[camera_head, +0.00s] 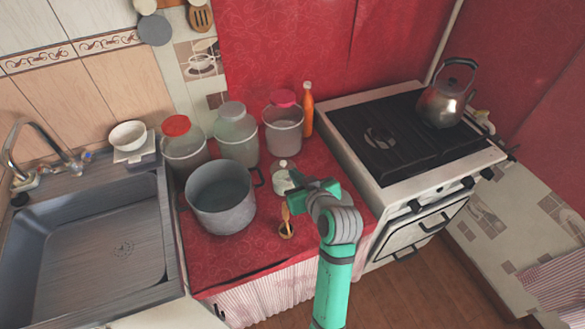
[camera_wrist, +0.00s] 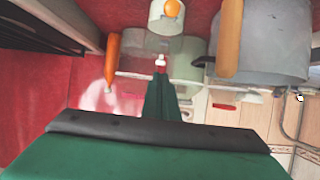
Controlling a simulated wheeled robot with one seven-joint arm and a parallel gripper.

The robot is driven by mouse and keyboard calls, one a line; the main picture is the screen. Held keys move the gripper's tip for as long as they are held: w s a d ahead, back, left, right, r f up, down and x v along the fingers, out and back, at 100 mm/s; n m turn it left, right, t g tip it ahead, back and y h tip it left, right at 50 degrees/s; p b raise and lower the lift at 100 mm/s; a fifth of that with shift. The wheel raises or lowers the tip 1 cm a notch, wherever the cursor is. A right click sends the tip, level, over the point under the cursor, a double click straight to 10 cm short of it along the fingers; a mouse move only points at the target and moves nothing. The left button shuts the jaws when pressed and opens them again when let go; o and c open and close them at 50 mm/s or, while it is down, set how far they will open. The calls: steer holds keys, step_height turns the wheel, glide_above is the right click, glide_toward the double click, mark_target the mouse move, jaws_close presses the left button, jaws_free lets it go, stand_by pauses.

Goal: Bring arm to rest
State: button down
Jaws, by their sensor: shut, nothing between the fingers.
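My gripper (camera_head: 296,206) is at the end of my green and grey arm, over the red oilcloth counter (camera_head: 222,262) between the sink and the stove. In the wrist view, which looks upside down, its two green fingers (camera_wrist: 161,66) meet at the tips with nothing between them. The gripper is shut and empty. A small pale lidded jar (camera_head: 281,180) stands just behind it. A wooden-handled tool (camera_head: 286,224) stands just in front, and its handle (camera_wrist: 229,40) shows in the wrist view.
A large grey pot (camera_head: 221,208) stands left of my gripper. Several lidded jars, including a red-lidded one (camera_head: 184,147), and an orange bottle (camera_head: 307,112) line the back. The stove (camera_head: 400,135) with a kettle (camera_head: 446,103) is right; the sink (camera_head: 95,245) is left.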

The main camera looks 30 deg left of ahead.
steer(key=s+d+f, duration=0.2)
steer(key=s+d, duration=0.1)
steer(key=d, duration=0.1)
steer(key=shift+s+d, duration=0.25)
steer(key=shift+d, duration=0.15)
steer(key=shift+f, duration=0.1)
steer(key=s+d+f+m+t+h, duration=0.1)
steer(key=d+f+m, duration=0.1)
steer(key=m, duration=0.1)
steer(key=s+d+f+m+t+h, duration=0.1)
steer(key=s+f+m+t, duration=0.1)
steer(key=m, duration=0.1)
steer(key=s+d+f+m+t+h, duration=0.1)
steer(key=s+d+f+m+t, duration=0.1)
steer(key=m, duration=0.1)
steer(key=shift+d+f+h, duration=0.3)
steer(key=shift+f+h, duration=0.1)
steer(key=s+d+f+m+t+h, duration=0.2)
steer(key=s+d+f+m+h, duration=0.15)
steer(key=s+d, duration=0.4)
steer(key=s+d+r+h, duration=0.1)
steer(key=s+d, duration=0.4)
steer(key=s, duration=0.4)
steer(key=s+d+r+n+t+h, duration=0.1)
steer(key=s+d+r+h, duration=0.1)
steer(key=s+d, duration=0.3)
steer(key=v, duration=0.3)
steer(key=shift+s+d+f, duration=0.2)
steer(key=shift+s+d, duration=0.05)
steer(key=shift+s, duration=0.15)
